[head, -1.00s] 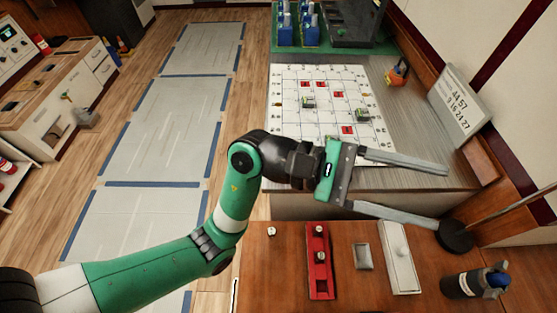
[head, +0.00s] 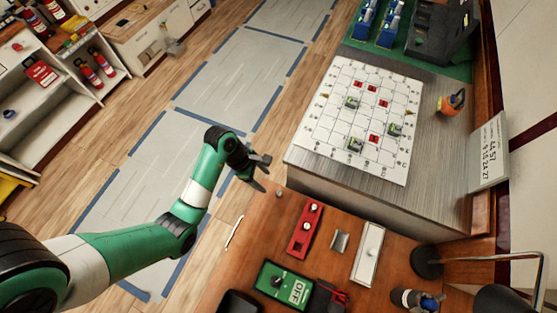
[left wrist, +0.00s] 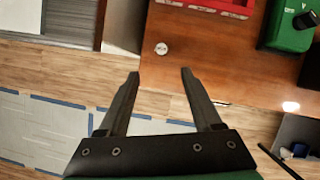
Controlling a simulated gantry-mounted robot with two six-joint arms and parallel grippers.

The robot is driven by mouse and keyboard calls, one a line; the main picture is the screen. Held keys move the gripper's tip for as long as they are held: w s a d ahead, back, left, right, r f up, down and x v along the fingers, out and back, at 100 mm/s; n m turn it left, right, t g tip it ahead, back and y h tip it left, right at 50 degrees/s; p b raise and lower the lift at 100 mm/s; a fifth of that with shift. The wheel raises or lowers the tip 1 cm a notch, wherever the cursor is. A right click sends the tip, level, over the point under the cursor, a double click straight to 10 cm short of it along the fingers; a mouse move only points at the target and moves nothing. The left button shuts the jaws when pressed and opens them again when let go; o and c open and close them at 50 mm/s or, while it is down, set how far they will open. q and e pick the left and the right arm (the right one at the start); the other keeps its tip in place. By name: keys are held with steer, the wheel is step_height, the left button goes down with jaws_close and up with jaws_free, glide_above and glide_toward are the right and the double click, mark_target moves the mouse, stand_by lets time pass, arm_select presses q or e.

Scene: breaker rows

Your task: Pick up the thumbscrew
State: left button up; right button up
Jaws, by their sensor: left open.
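The thumbscrew appears to be the small pale round piece (head: 279,193) standing alone near the left far corner of the brown bench. It also shows in the left wrist view (left wrist: 161,48), just beyond the fingertips and roughly centred between them. My left gripper (head: 265,174) is open and empty, with its fingers pointing toward the bench corner in the head view. In the left wrist view its two fingers (left wrist: 160,73) are spread apart, and nothing is between them. My right gripper is not in view.
A red block (head: 304,230) with round knobs, a small grey tray (head: 339,242), a white tray (head: 368,255) and a green meter (head: 285,285) occupy the bench. A raised cabinet with a white grid board (head: 340,135) stands behind. Bench around the round piece is clear.

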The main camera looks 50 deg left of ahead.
mark_target(278, 193)
arm_select(q)
steer(key=x, duration=0.3)
steer(key=b+x, duration=0.1)
steer(key=x, duration=0.7)
steer(key=shift+d, duration=0.4)
jaws_close()
